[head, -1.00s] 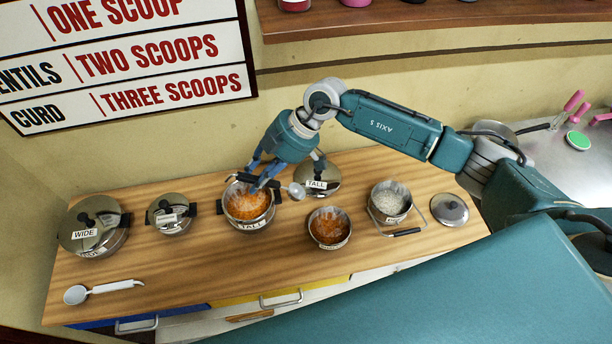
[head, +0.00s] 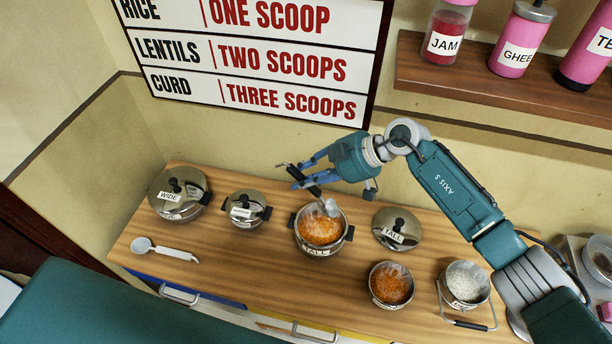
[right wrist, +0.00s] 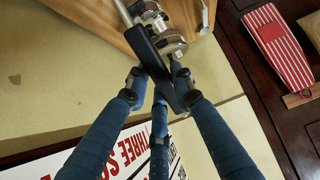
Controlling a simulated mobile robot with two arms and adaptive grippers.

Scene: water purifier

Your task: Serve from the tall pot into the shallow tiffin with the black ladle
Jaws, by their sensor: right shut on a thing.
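The tall pot (head: 297,236), with orange food in it, stands mid-counter. My right gripper (head: 303,178) is shut on the black ladle (head: 316,191) behind and above this pot. The ladle's metal bowl tilts over the pot's back rim; whether it touches the food I cannot tell. In the right wrist view the black handle (right wrist: 163,65) lies between my fingers. Two open vessels stand to the right: one with orange food (head: 390,285) and one with white rice and a wire handle (head: 467,284). Their labels are too small to read, so I cannot tell which is the shallow tiffin.
A covered pot marked WIDE (head: 178,193) and a smaller covered pot (head: 246,208) stand left. A white-handled ladle (head: 165,250) lies at front left. A shelf with jars (head: 490,88) is above.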

